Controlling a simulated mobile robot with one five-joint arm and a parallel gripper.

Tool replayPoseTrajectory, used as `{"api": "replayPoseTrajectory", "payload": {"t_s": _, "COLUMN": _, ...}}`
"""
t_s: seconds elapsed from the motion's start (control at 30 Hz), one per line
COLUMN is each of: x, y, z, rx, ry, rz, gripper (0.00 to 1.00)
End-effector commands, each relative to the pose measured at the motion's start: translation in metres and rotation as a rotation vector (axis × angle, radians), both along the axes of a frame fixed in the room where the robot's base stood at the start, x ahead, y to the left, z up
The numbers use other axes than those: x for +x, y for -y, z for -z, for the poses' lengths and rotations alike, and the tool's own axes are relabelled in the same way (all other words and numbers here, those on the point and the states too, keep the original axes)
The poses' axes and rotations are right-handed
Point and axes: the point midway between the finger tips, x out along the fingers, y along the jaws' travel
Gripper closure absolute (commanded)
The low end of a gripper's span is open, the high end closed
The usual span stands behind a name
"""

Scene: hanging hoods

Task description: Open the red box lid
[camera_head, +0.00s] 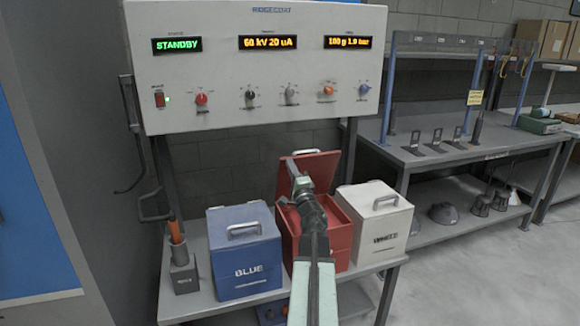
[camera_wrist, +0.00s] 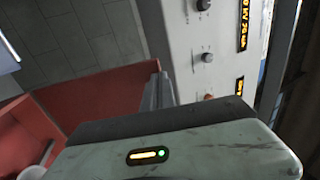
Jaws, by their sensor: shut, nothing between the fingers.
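The red box (camera_head: 342,243) stands on the bench between the blue and white boxes. Its red lid (camera_head: 322,165) is raised and stands steeply up at the back, with a handle at its top edge. My gripper (camera_head: 297,180) is shut and empty, over the box opening and in front of the lid. Whether it touches the lid I cannot tell. My arm hides part of the box front. In the wrist view the shut fingers (camera_wrist: 158,92) are beside a red panel (camera_wrist: 100,95), with more red surface at lower left.
The blue box (camera_head: 243,255) is to the left and the white box (camera_head: 375,222) to the right, both with lids closed. A control panel (camera_head: 255,85) hangs above and behind. A holder (camera_head: 184,274) with an orange-handled tool stands at the bench's left end.

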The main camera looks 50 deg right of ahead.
Motion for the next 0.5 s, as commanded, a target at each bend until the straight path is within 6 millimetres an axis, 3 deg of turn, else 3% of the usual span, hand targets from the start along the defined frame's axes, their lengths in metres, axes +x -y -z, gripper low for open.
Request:
{"api": "replayPoseTrajectory", "payload": {"t_s": 0.27, "x": 0.013, "y": 0.01, "z": -0.012, "rx": 0.0, "ry": 0.0, "rz": -0.001, "gripper": 1.0}}
{"api": "replayPoseTrajectory", "payload": {"t_s": 0.5, "x": 0.059, "y": 0.045, "z": -0.035, "rx": 0.0, "ry": 0.0, "rz": -0.002, "gripper": 1.0}}
